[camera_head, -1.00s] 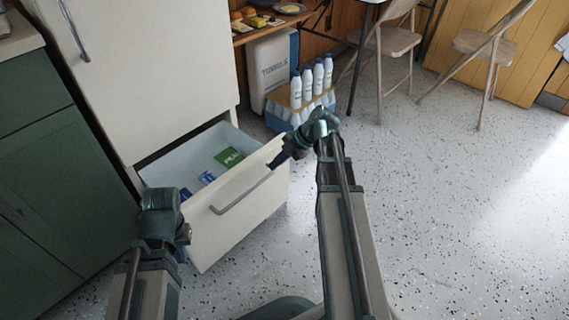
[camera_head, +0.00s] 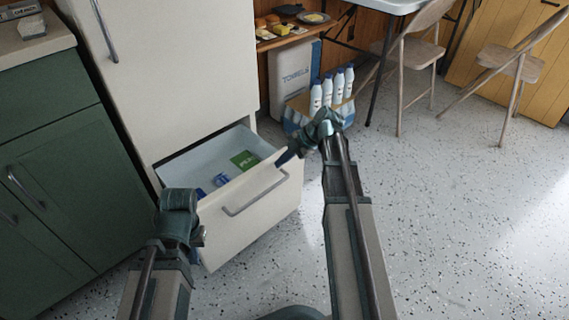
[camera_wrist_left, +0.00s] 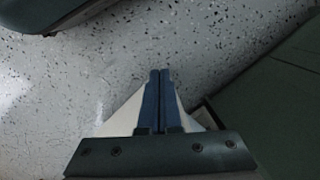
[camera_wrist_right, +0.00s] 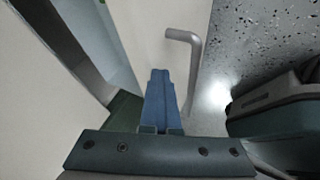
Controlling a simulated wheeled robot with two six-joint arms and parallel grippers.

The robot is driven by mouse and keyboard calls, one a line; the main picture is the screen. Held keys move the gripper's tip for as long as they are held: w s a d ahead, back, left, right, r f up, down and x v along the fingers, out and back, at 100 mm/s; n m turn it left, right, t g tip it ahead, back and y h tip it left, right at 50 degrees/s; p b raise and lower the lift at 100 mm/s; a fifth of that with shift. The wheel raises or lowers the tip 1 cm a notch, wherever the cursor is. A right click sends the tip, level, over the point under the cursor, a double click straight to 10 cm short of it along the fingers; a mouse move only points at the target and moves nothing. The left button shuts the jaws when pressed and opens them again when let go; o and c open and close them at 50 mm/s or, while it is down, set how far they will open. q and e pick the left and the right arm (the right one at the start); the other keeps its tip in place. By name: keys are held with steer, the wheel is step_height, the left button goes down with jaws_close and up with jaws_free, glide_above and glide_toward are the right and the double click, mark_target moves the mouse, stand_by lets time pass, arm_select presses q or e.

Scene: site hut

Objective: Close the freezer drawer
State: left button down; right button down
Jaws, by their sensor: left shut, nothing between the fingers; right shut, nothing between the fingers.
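The freezer drawer (camera_head: 285,205) is pulled out at the bottom of the white fridge (camera_head: 175,75). Its front has a grey bar handle, which also shows in the right wrist view (camera_wrist_right: 192,60). A green pack (camera_head: 245,160) and blue packs (camera_head: 221,180) lie inside. My right gripper (camera_head: 281,161) is shut and empty at the drawer front's top edge, near the handle's right end; I cannot tell whether it touches. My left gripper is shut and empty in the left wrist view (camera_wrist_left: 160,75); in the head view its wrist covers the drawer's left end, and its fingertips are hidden.
Green cabinets (camera_head: 60,170) stand left of the fridge. A crate with white bottles (camera_head: 315,97) and a white container (camera_head: 292,75) stand on the floor right of the fridge. Folding chairs (camera_head: 405,50) are further back. The speckled floor at the right is clear.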

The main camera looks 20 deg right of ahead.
steer(key=w+a, duration=0.3)
steer(key=w, duration=0.7)
steer(key=w+a, duration=0.4)
steer(key=w, duration=0.6)
steer(key=shift+w+a, duration=0.15)
